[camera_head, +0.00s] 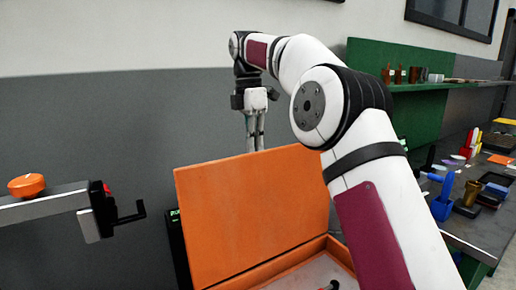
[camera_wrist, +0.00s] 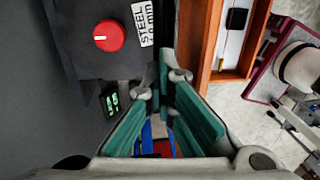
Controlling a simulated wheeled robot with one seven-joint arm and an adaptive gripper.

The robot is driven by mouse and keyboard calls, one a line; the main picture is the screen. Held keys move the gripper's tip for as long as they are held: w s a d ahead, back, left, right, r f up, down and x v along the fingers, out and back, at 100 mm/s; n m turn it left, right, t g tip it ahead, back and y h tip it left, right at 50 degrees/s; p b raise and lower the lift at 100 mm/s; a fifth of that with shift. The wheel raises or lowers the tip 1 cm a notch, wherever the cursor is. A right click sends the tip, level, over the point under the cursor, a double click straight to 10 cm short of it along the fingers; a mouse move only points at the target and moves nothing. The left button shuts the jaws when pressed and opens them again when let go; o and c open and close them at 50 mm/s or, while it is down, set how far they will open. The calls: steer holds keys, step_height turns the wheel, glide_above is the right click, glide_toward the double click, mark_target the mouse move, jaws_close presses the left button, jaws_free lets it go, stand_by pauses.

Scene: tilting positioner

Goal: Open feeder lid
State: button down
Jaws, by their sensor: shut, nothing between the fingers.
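The feeder lid (camera_head: 250,215) is a large orange panel, standing raised and nearly upright at the back of the orange feeder box (camera_head: 283,268). The box's inside is partly visible, with a small dark item (camera_head: 331,285) in it; my arm hides its right side. In the wrist view the lid (camera_wrist: 211,45) shows as a narrow orange strip, right of my fingers. My gripper (camera_head: 257,146) points down just behind the lid's top edge. In the wrist view my gripper (camera_wrist: 170,75) is shut and empty; contact with the lid cannot be told.
A dark panel with a red knob (camera_wrist: 109,35) and a label reading STEEL 7.0 mm stands left of my fingers. A beam with a crank handle (camera_head: 130,214) is at the left. A workbench (camera_head: 470,225) with tools and cups is at the right. A grey wall is behind.

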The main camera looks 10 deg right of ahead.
steer(key=shift+w+a+f+g, duration=0.1)
steer(key=shift+f+g, duration=0.4)
steer(key=shift+f, duration=1.4)
steer(key=c, duration=1.7)
jaws_free()
steer(key=shift+o, duration=0.6)
steer(key=shift+w+f, duration=0.15)
steer(key=shift+w, duration=0.1)
steer(key=shift+c, duration=0.5)
steer(key=shift+r, duration=0.25)
steer(key=shift+s, duration=0.1)
